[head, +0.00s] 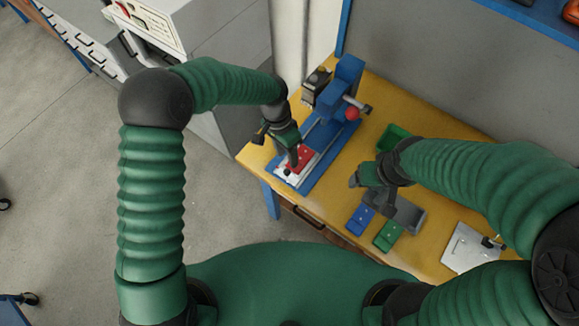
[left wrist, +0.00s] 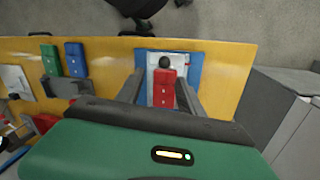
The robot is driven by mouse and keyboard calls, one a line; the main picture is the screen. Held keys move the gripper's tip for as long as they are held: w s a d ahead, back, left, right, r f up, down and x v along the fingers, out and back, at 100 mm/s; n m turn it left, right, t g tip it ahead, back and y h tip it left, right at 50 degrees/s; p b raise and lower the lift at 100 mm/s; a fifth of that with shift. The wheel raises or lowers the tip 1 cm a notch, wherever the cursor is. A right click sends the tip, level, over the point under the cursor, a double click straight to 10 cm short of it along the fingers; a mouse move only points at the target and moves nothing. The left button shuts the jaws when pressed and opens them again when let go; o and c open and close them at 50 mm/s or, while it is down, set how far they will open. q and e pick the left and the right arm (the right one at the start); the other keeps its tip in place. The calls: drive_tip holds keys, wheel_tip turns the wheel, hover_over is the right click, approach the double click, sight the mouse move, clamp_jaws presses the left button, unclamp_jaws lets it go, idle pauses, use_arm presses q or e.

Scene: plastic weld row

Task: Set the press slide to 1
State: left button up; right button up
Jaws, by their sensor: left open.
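The blue press (head: 345,82) stands at the left end of the yellow table and has a lever with a red ball (head: 352,114). The press slide, a pale plate (head: 311,158) on the blue base (head: 322,163), is at the front end of the base, away from the press head. A red part (head: 303,153) lies on it, with a black knob (left wrist: 165,62) at its front end. My left gripper (head: 293,160) is open just above the slide. In the left wrist view its fingers (left wrist: 160,95) show either side of the red part; I cannot tell whether they touch anything.
My right gripper (head: 362,180) hangs over the table by a grey bin (head: 408,214) and a green bin (head: 393,136). A blue part (head: 361,219) and a green part (head: 388,236) lie near the front edge. A white plate fixture (head: 468,248) stands right.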

sight(286, 170)
use_arm(q)
drive_tip(key=f, duration=0.4)
drive_tip(key=s+a+f, duration=0.1)
drive_tip(key=f, duration=0.2)
drive_tip(key=shift+p, duration=0.4)
drive_tip(key=shift+f, duration=0.4)
drive_tip(key=shift+d, duration=0.7)
drive_tip(key=c, duration=0.4)
drive_tip(key=shift+a, duration=0.15)
drive_tip(key=c, duration=0.5)
drive_tip(key=shift+a, duration=0.2)
clamp_jaws()
use_arm(e)
drive_tip(key=shift+w+a+r, duration=0.2)
drive_tip(key=shift+a+r, duration=0.4)
use_arm(q)
drive_tip(key=shift+d, duration=0.1)
use_arm(e)
drive_tip(key=shift+d, duration=0.2)
use_arm(q)
drive_tip(key=shift+f, duration=0.1)
